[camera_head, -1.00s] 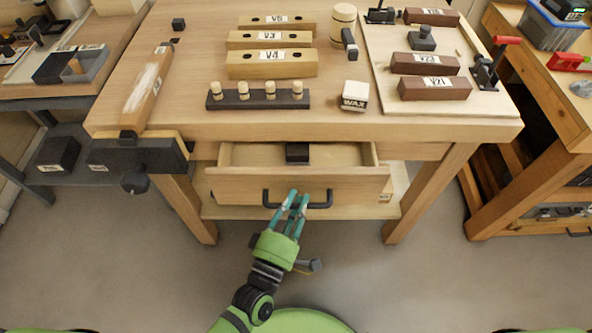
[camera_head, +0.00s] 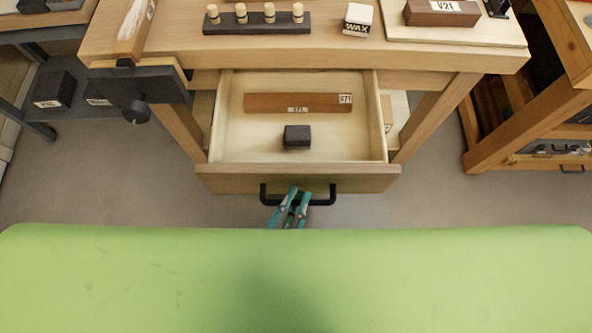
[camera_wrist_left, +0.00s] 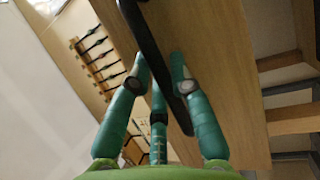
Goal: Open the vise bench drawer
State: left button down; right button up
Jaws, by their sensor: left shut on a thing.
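The vise bench drawer (camera_head: 345,180) is pulled well out from under the bench top in the head view, with its inside in sight. Its black bar handle (camera_head: 322,202) runs across the front face. My left gripper (camera_head: 289,200), with teal fingers, is shut on the handle, left of its middle. In the left wrist view the handle (camera_wrist_left: 152,45) passes between the gripper's fingers (camera_wrist_left: 162,75), beside the wooden drawer front (camera_wrist_left: 220,70). My right gripper is not in view.
A reddish-brown labelled bar (camera_head: 290,103) and a dark block (camera_head: 297,136) lie in the drawer. The dark vise (camera_head: 137,95) is at the bench's left end. A peg rack (camera_head: 257,22) and a wax block (camera_head: 358,19) stand on top. A green part of me hides the near floor.

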pick_arm(q)
jog(key=c, duration=1.1)
grip_release()
jog(key=v, duration=1.2)
